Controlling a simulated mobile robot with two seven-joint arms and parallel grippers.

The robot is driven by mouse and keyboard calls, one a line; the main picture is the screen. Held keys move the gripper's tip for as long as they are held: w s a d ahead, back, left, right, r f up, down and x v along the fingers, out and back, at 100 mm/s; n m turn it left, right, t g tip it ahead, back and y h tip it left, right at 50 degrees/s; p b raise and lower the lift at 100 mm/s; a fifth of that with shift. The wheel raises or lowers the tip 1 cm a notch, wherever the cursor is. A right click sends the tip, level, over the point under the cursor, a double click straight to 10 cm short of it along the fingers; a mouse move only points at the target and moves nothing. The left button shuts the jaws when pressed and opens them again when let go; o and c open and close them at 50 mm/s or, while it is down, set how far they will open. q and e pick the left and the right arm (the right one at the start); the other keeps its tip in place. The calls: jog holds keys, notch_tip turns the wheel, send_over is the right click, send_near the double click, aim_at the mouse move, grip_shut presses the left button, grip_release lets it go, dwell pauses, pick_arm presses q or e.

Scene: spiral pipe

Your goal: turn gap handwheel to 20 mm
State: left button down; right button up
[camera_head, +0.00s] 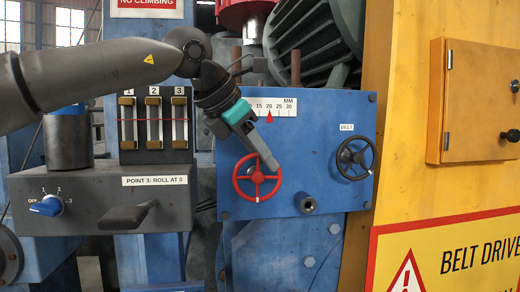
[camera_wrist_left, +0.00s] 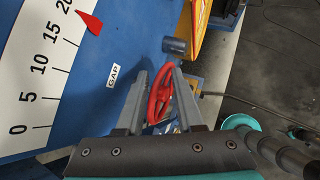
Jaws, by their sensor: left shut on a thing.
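The red gap handwheel (camera_head: 257,191) is on the lower left of the blue panel in the head view. It also shows between my fingers in the wrist view (camera_wrist_left: 155,100). My left gripper (camera_head: 272,164) reaches down to the wheel from the upper left and is shut on its rim, with one finger on each side in the wrist view (camera_wrist_left: 160,72). The white MM scale (camera_head: 283,105) sits above the wheel. Its red pointer (camera_head: 270,117) stands at about the 20 mark, and in the wrist view the pointer (camera_wrist_left: 91,23) is also near 20. My right gripper is not in view.
A black handwheel (camera_head: 355,158) labelled BELT is to the right on the same panel. A metal stub (camera_head: 306,204) sticks out between the wheels. A grey control box (camera_head: 100,200) with a blue knob is at left. A yellow cabinet (camera_head: 480,100) stands at right.

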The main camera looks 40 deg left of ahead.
pick_arm(q)
jog(key=shift+f, duration=0.1)
jog(key=c, duration=0.6)
grip_release()
jog(key=shift+d, duration=0.15)
jog(key=shift+c, duration=0.2)
jog(key=v, duration=1.5)
jog(key=shift+s, duration=0.1)
